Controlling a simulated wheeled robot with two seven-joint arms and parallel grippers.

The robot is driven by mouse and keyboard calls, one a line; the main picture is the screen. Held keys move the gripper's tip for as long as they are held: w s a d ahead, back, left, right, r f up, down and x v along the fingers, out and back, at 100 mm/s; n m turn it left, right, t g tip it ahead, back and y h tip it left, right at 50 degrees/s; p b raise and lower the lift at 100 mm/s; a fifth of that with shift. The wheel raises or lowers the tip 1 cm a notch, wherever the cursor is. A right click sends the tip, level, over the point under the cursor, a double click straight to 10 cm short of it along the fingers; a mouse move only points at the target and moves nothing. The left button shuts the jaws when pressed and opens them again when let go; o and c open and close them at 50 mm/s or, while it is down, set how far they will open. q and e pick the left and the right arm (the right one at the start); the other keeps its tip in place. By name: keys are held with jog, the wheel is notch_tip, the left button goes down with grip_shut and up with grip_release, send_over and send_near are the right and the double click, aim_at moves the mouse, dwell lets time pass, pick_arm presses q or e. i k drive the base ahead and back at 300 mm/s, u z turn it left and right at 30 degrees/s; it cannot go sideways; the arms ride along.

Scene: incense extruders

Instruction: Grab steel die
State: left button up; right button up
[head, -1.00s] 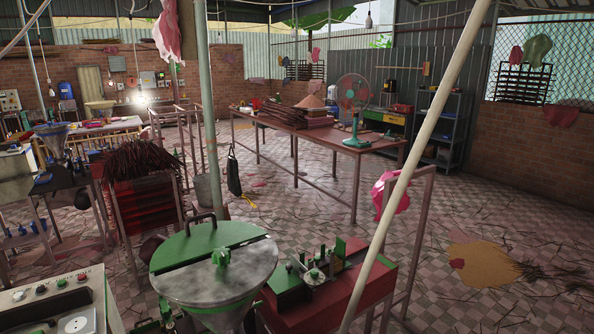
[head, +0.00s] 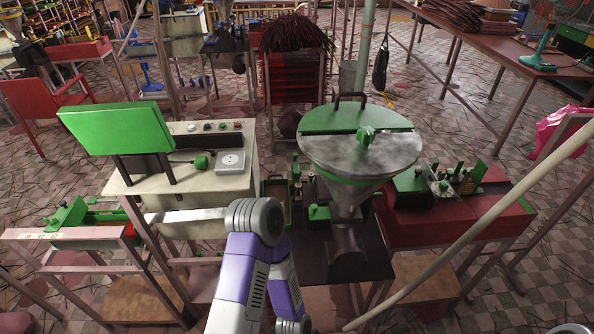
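I cannot make out a steel die for certain in the head view. Small metal parts (head: 441,187) sit among green blocks on the red machine bench at right, too small to identify. The extruder's grey metal hopper (head: 350,158) with a green half lid stands at centre, above a dark machine table (head: 375,255). One of my arms, purple and white with a grey joint, rises from the bottom centre in front of the machines. Neither gripper can be seen, so I cannot tell what they hold.
A control box (head: 225,185) with buttons and a green panel (head: 118,128) stands left of the hopper. A pale slanted pole (head: 490,225) crosses the right side. The red bench (head: 460,222) stands right of the hopper. Patterned floor shows between the machine frames.

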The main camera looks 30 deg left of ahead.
aim_at(298, 195)
jog(key=z, duration=0.2)
jog(key=k, duration=0.55)
jog(key=z, duration=0.6)
jog(key=k, duration=0.55)
jog(key=u, duration=1.2)
jog(key=i, duration=1)
jog(key=u, duration=0.65)
